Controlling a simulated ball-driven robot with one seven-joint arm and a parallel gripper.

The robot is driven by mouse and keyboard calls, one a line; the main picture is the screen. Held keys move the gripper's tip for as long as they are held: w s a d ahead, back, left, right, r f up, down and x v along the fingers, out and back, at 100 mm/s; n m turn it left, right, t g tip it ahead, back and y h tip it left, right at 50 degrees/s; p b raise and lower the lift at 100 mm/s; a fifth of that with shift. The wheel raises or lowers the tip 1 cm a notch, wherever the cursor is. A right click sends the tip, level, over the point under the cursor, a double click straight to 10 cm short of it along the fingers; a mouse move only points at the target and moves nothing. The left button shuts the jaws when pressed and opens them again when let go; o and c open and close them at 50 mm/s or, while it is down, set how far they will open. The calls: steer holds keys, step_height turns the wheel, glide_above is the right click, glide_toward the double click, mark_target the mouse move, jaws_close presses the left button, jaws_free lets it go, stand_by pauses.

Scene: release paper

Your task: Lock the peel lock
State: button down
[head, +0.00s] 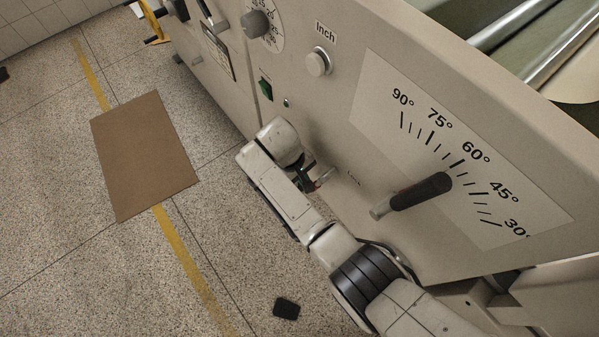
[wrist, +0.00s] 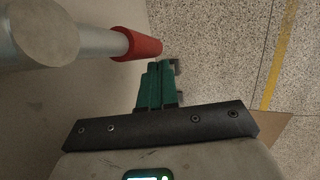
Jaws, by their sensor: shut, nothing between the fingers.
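The lock lever is a short grey rod with a red end (head: 323,177) on the machine's front panel, beside small faint lettering. In the wrist view its red sleeve (wrist: 138,44) and thick grey shaft come in from the upper left. My gripper (head: 312,184) is at the lever in the head view, partly hidden by my wrist. In the wrist view my gripper's green fingers (wrist: 160,66) are shut together and empty. Their tips lie just beside the red end. I cannot tell whether they touch it.
A black-handled lever (head: 422,191) sticks out over the angle scale (head: 390,85), right of my arm. An Inch button (head: 318,62), a green switch (head: 265,89) and a dial (head: 257,24) are farther up the panel. A brown mat (head: 145,155) lies on open floor at left.

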steer(key=shift+s+d+f+g, duration=0.15)
steer(key=shift+s+f+g, duration=0.1)
steer(key=shift+g, duration=0.15)
steer(key=shift+h, duration=0.3)
